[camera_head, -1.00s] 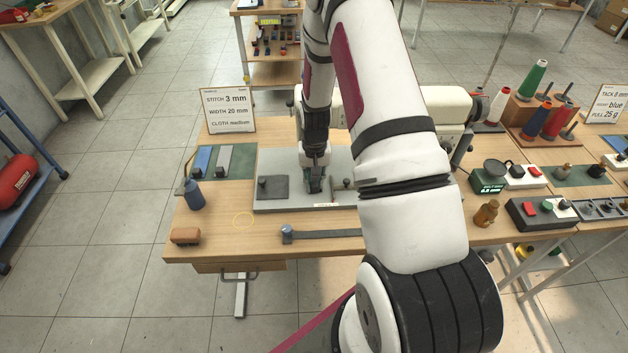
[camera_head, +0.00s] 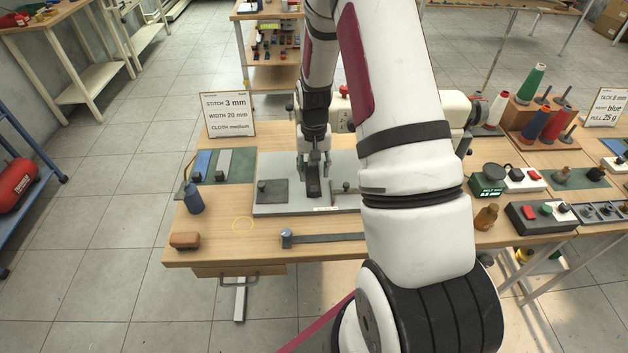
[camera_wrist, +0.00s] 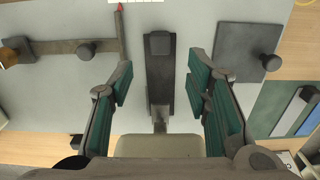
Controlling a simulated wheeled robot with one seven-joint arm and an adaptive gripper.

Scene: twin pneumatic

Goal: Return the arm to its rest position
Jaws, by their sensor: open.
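My gripper (camera_head: 314,168) is open over the grey plate (camera_head: 275,203) on the wooden bench. In the wrist view my gripper (camera_wrist: 158,85) shows its two green-padded fingers spread wide apart. A dark block with a raised square end (camera_wrist: 160,60) lies on the plate between and beyond the fingers, and nothing is held. The same dark block (camera_head: 313,187) sits just below my gripper in the head view. I cannot tell the exact gap between the fingers and the block. My arm hides part of the bench's right half.
A square dark plate with a knob (camera_head: 272,191) lies left of the block. A blue bottle (camera_head: 194,198), a brown block (camera_head: 185,240) and a flat bar (camera_head: 325,236) are near the front. A sign (camera_head: 228,114) stands at the back left. Thread spools (camera_head: 531,84) stand at the right.

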